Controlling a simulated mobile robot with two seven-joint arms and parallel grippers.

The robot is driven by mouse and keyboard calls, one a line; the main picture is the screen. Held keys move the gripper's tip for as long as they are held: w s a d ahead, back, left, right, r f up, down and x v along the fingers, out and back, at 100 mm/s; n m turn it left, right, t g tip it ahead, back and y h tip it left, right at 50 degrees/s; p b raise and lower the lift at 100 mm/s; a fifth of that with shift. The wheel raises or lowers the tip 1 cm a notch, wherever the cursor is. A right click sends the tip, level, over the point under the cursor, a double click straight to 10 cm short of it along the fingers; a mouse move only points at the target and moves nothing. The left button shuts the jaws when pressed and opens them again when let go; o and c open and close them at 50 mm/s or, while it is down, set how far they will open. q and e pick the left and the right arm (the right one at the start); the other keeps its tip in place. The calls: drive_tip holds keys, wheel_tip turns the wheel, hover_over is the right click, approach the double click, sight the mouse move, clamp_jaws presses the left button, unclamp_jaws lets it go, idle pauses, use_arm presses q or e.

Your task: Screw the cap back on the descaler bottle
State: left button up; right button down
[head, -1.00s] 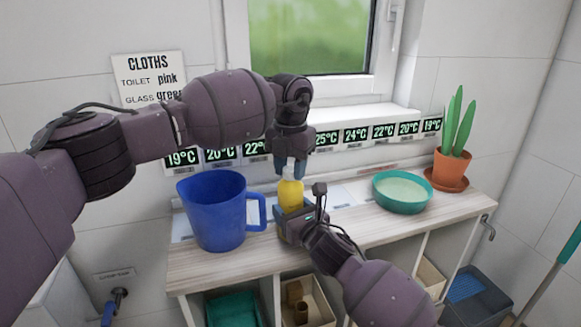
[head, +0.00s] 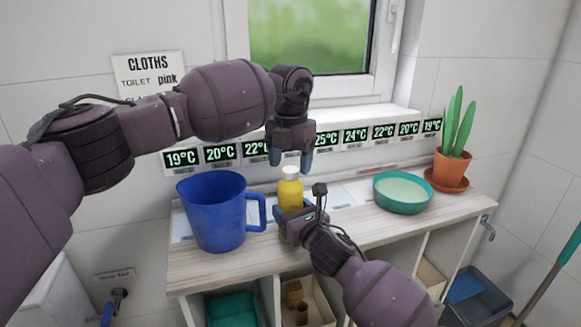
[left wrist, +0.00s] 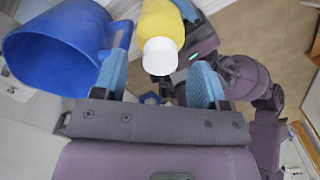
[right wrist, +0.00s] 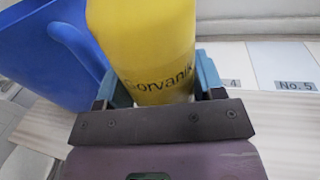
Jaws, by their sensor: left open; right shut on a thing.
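The yellow descaler bottle (head: 290,196) stands upright on the cabinet top, with its white cap (head: 290,172) on its neck. The cap also shows in the left wrist view (left wrist: 160,55); how tight it is cannot be told. My right gripper (head: 291,212) is shut around the bottle's body, and the right wrist view shows the yellow body (right wrist: 150,50) between its fingers. My left gripper (head: 291,163) is open just above the cap, pointing down, with its fingers apart and nothing between them.
A blue jug (head: 214,212) stands close to the left of the bottle. A teal bowl (head: 403,201) and a potted plant (head: 451,168) stand to the right. Labelled cards lie at the back by the wall. The wooden top (head: 380,228) is clear in front of the bowl.

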use_arm(q)
wheel_tip(320, 180, up, 10)
idle(0.4)
drive_tip(key=shift+r, duration=0.1)
use_arm(e)
drive_tip(key=shift+c, duration=0.8)
unclamp_jaws()
use_arm(q)
drive_tip(key=shift+t, duration=0.3)
drive_tip(key=r+p, duration=0.1)
drive_tip(key=r, duration=0.1)
drive_tip(key=s+r+p, duration=0.1)
drive_tip(key=r, duration=0.1)
drive_tip(key=shift+r, duration=0.4)
use_arm(e)
drive_tip(key=v, duration=1.1)
